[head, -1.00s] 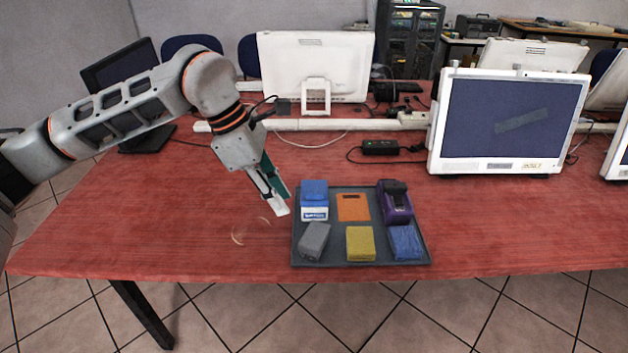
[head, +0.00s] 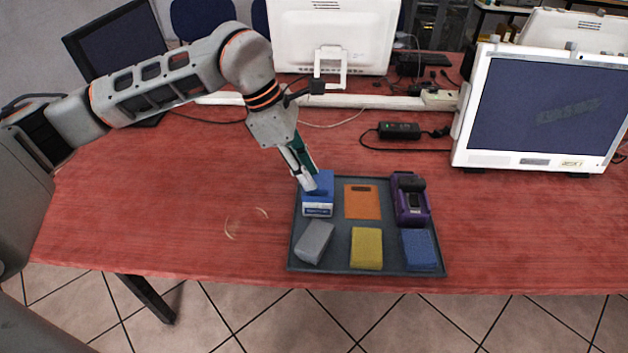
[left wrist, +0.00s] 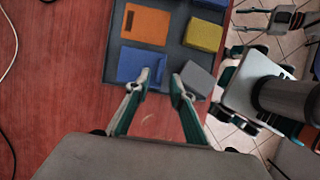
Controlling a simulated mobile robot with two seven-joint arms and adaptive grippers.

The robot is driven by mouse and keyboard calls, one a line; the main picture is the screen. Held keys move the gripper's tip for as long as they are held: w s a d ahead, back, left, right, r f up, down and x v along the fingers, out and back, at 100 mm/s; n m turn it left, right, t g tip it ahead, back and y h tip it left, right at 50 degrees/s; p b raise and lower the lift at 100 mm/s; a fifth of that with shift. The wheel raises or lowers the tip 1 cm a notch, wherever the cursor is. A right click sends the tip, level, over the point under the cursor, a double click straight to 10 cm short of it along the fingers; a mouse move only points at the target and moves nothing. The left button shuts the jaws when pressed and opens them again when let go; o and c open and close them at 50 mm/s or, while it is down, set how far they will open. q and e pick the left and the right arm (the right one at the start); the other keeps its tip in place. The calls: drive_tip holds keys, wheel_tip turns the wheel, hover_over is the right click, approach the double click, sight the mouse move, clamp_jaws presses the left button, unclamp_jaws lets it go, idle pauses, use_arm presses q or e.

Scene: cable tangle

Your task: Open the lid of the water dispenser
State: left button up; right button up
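I see nothing that I can clearly identify as a water dispenser or its lid. A blue box with a white label (head: 318,209) stands in the back left of a dark tray (head: 290,262). My left gripper (head: 310,187) is at the top of this box, and its fingers cover part of it. In the left wrist view the gripper (left wrist: 161,84) is open with nothing between its fingertips; the blue box (left wrist: 138,64) lies just beyond the left finger. I cannot tell whether they touch.
The tray also holds an orange flat piece (head: 361,201), a purple device (head: 409,206), a grey block (head: 315,243), a yellow block (head: 367,248) and a blue sponge-like block (head: 420,250). Monitors (head: 540,108) and cables stand behind. The red table (head: 150,200) is clear at left.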

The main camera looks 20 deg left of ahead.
sight(318, 183)
use_arm(q)
drive_tip(key=x, duration=0.3)
drive_tip(key=shift+a, duration=0.1)
drive_tip(key=shift+f, duration=0.15)
drive_tip(key=shift+w, duration=0.1)
drive_tip(key=c, duration=0.6)
clamp_jaws()
use_arm(e)
drive_tip(key=shift+w+a+r, duration=0.1)
drive_tip(key=shift+w+r, duration=0.45)
drive_tip(key=shift+w, duration=0.15)
